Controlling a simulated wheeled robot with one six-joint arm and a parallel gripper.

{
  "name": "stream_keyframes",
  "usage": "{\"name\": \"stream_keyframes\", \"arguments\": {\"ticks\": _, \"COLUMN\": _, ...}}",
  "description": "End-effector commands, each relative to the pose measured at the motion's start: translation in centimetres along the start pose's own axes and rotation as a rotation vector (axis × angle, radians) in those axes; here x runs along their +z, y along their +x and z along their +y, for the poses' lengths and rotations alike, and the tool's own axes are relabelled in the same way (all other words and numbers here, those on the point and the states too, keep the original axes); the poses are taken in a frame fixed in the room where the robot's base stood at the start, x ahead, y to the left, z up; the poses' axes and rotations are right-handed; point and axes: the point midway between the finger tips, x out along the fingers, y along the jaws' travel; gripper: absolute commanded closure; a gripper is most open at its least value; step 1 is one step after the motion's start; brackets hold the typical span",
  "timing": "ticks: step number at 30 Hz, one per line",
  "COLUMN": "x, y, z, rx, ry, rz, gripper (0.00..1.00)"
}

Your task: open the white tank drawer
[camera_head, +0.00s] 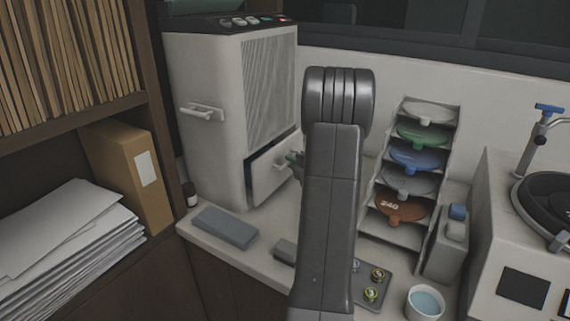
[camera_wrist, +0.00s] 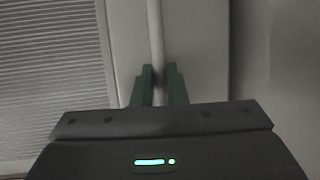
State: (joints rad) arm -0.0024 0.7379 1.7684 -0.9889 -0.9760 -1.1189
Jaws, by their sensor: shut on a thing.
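The white tank (camera_head: 215,100) stands at the back left of the counter. Its drawer (camera_head: 262,179) is low on the right-hand face, with a dark gap along its top and left edges, so it looks slightly out. My gripper (camera_head: 292,158) is at the drawer's handle, largely hidden behind my arm in the head view. In the wrist view my gripper (camera_wrist: 159,88) has its two green fingers on either side of the pale handle bar (camera_wrist: 155,35), shut on it. The drawer front (camera_wrist: 195,35) shows behind the bar.
Another handle (camera_head: 202,112) is on the tank's left face. A grey flat block (camera_head: 225,227) and a small dark bottle (camera_head: 190,194) lie near the tank. A rack of coloured discs (camera_head: 411,160), a cup (camera_head: 425,303) and a machine (camera_head: 525,260) stand to the right.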

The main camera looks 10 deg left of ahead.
Motion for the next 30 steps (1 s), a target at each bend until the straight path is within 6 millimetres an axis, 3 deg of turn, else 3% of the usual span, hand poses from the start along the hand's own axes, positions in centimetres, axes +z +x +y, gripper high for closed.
{"name": "stream_keyframes", "arguments": {"ticks": 3, "x": 1.2, "y": -2.5, "z": -0.9, "rx": 0.001, "ry": 0.000, "rz": -0.008, "gripper": 1.00}}
{"name": "stream_keyframes", "arguments": {"ticks": 9, "x": 2.2, "y": -5.1, "z": -1.3, "rx": 0.001, "ry": 0.001, "rz": -0.005, "gripper": 1.00}}
{"name": "stream_keyframes", "arguments": {"ticks": 21, "x": 2.3, "y": -5.6, "z": -1.2, "rx": 0.000, "ry": 0.001, "rz": -0.001, "gripper": 1.00}}
{"name": "stream_keyframes", "arguments": {"ticks": 22, "x": 2.3, "y": -5.6, "z": -1.2, "rx": 0.000, "ry": 0.001, "rz": -0.001, "gripper": 0.82}}
{"name": "stream_keyframes", "arguments": {"ticks": 24, "x": 2.3, "y": -5.6, "z": -1.2, "rx": 0.000, "ry": 0.001, "rz": -0.001, "gripper": 0.68}}
{"name": "stream_keyframes", "arguments": {"ticks": 30, "x": 2.2, "y": -5.5, "z": -1.2, "rx": 0.000, "ry": 0.000, "rz": -0.001, "gripper": 0.66}}
